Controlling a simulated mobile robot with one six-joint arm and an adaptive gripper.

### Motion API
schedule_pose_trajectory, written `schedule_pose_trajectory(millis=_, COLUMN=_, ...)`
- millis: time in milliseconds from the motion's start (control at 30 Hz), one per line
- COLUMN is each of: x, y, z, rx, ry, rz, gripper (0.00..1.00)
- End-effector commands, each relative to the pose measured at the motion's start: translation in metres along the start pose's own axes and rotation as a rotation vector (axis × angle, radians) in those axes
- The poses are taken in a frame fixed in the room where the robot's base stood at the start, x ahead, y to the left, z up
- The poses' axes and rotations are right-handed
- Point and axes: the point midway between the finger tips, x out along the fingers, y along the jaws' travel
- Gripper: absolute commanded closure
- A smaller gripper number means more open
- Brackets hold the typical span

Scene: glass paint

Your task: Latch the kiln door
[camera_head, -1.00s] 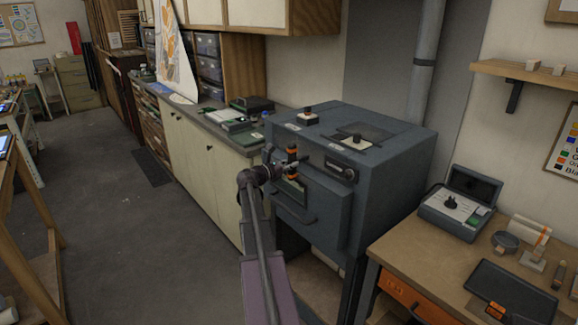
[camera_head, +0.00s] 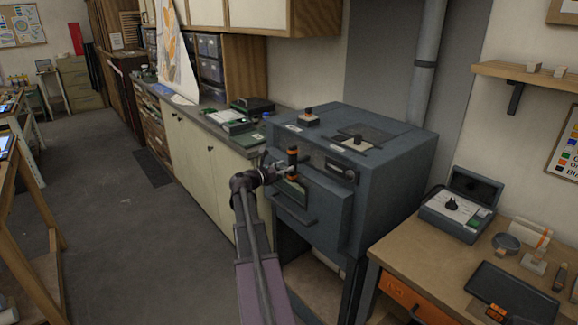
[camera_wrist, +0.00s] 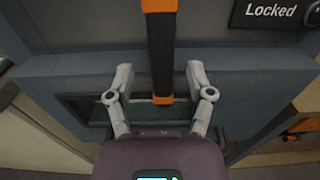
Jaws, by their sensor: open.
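The blue-grey kiln (camera_head: 395,170) stands right of the cabinets, with its door (camera_head: 325,215) flat against its front as far as I can see. An upright black latch handle with orange bands (camera_head: 292,158) is at the door's upper left. In the wrist view the handle (camera_wrist: 161,55) hangs between my two fingers, with a gap on both sides. My gripper (camera_wrist: 159,76) is open and holds nothing. In the head view my gripper (camera_head: 278,169) is in front of the handle. A black plate reading "Locked" (camera_wrist: 272,11) is right of the handle.
A small window (camera_wrist: 88,108) is in the door behind my fingers. A bar handle (camera_head: 297,213) is lower on the door. A wooden workbench (camera_head: 405,250) with a control box (camera_head: 455,212) stands at right.

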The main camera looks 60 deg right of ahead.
Motion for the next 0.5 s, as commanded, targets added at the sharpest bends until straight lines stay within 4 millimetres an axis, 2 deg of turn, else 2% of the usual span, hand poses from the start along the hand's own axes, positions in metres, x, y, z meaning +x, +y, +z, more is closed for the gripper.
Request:
schedule_pose_trajectory(millis=300, x=-0.053, y=0.001, z=0.000, rx=0.000, ry=-0.001, rz=0.003, gripper=0.31)
schedule_pose_trajectory(millis=500, x=-0.077, y=0.002, z=0.000, rx=-0.001, ry=-0.001, rz=0.003, gripper=0.31)
